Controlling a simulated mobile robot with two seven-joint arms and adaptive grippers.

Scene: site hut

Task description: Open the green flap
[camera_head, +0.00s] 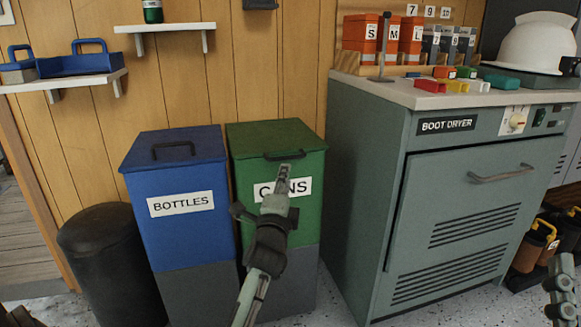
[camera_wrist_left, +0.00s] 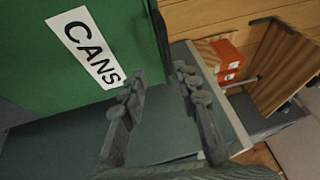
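The green bin (camera_head: 240,180) marked CANS stands in the middle of the head view. Its green flap (camera_head: 270,135) lies shut on top, with a dark handle (camera_head: 285,155) along the front edge. My left gripper (camera_head: 285,172) is in front of the bin, just below the handle, and covers part of the label. In the left wrist view its two fingers (camera_wrist_left: 160,80) stand apart with nothing visible between them, and the green bin front (camera_wrist_left: 40,60) is beside them. Whether they touch it I cannot tell. My right gripper (camera_head: 562,285) shows only partly at the lower right edge.
A blue BOTTLES bin (camera_head: 180,235) stands against the left of the green bin, with a black bin (camera_head: 105,260) farther left. The boot dryer (camera_head: 450,200) stands close on the right. Shelves (camera_head: 165,27) hang on the wall above.

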